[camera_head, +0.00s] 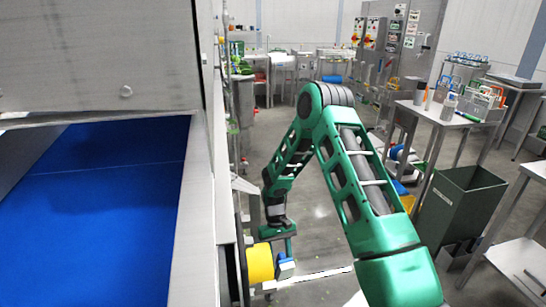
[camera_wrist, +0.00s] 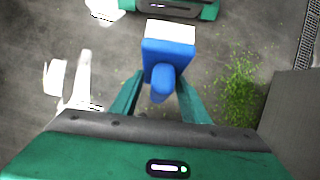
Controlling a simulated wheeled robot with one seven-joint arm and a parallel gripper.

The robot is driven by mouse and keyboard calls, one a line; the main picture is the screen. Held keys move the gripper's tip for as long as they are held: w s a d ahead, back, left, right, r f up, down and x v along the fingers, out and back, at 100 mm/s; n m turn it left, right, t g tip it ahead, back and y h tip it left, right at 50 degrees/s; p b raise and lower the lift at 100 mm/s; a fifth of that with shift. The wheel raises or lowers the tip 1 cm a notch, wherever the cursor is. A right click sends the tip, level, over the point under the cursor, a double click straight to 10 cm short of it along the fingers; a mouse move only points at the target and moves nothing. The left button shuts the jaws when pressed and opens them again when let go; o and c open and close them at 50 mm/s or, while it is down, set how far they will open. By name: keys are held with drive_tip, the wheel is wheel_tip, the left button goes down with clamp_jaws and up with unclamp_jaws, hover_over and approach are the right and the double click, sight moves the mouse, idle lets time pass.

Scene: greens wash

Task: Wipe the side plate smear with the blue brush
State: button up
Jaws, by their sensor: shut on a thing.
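The blue brush (camera_wrist: 168,55) has a blue block, a pale bristle face and a rounded blue handle. My gripper (camera_wrist: 161,88) has its green fingers on both sides of the handle, shut on it. In the head view the brush (camera_head: 286,268) hangs below my gripper (camera_head: 283,254), just right of a yellow roller end (camera_head: 260,263). I cannot tell whether it touches anything there. A grey metal side panel (camera_head: 203,240) runs along the conveyor. I cannot make out a smear in either view.
A blue conveyor belt (camera_head: 90,220) fills the left. A grey-green bin (camera_head: 460,205) and steel tables (camera_head: 450,115) stand at the right. Green scraps (camera_wrist: 238,95) lie on the floor beside a dark grey panel (camera_wrist: 290,110). The middle floor is open.

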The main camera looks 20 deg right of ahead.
drive_tip(key=w+r+m+t+y, duration=0.25)
drive_tip(key=w+r+m, duration=0.2)
drive_tip(key=r, duration=0.45)
drive_tip(key=w+r+m+t+y, duration=0.1)
drive_tip(key=w+r+m+y, duration=0.3)
drive_tip(key=r, duration=0.6)
wheel_tip(320, 180, up, 22)
drive_tip(key=s+m+t, duration=0.2)
drive_tip(key=m+t, duration=0.7)
drive_tip(key=w+a, duration=0.1)
drive_tip(key=a, duration=0.5)
drive_tip(key=shift+f+g, duration=0.2)
drive_tip(key=shift+g, duration=0.15)
drive_tip(key=shift+w+a+n, duration=0.15)
drive_tip(key=shift+w+a, duration=0.05)
drive_tip(key=shift+a, duration=0.35)
drive_tip(key=shift+w+a+n, duration=0.1)
drive_tip(key=shift+w+a, duration=0.05)
drive_tip(key=shift+a, duration=0.4)
drive_tip(key=w+d, duration=0.2)
drive_tip(key=w, duration=0.9)
drive_tip(key=shift+w, duration=0.25)
